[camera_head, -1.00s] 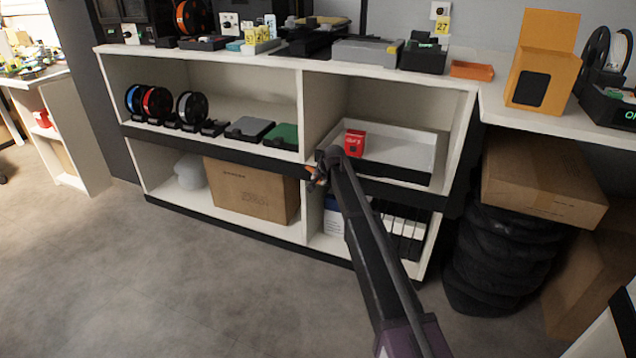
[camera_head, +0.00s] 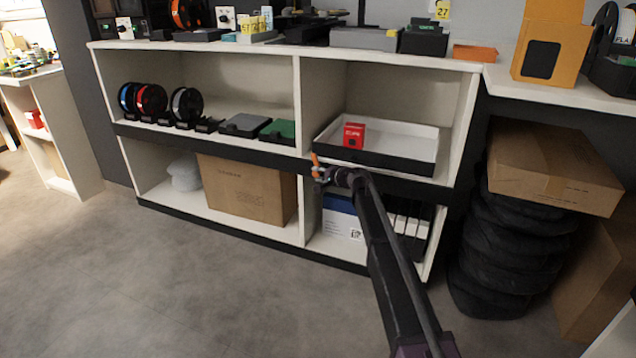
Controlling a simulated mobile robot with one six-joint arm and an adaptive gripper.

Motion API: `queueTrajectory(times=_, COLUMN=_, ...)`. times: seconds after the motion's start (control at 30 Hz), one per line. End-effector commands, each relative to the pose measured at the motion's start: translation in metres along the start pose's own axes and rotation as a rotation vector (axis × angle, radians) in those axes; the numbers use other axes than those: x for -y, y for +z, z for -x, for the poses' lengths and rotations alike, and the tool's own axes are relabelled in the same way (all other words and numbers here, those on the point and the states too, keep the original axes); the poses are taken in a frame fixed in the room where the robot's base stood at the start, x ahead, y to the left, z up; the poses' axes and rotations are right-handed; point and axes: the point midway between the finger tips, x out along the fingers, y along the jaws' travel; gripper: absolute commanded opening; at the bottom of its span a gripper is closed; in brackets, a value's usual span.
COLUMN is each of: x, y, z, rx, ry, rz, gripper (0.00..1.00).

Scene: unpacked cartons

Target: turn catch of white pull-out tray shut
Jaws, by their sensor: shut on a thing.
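The white pull-out tray (camera_head: 408,133) with a dark front sits in the upper right compartment of the shelf unit. A small red box (camera_head: 353,136) stands in it at the left. My gripper (camera_head: 318,172) is at the post between the compartments, just below and left of the tray's front left corner. It is shut on a small orange piece (camera_head: 315,159), which looks like the catch and points upward. The jaws are small and dark here, so the exact grip is hard to see. My arm hides part of the dark rail below the tray.
Spools (camera_head: 187,104) and dark and green flat boxes stand in the upper left compartment. A cardboard carton (camera_head: 243,190) and white binders (camera_head: 408,218) are below. The floor in front is clear.

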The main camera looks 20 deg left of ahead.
Motion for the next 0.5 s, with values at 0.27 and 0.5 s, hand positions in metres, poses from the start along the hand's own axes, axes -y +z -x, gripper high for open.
queueTrajectory(times=0.27, x=-0.0050, y=0.0017, z=-0.0017, rx=0.003, ry=-0.133, rz=-0.056, gripper=0.00)
queueTrajectory(times=0.5, x=-0.0023, y=0.0014, z=-0.0012, rx=0.003, ry=-0.191, rz=-0.079, gripper=0.00)
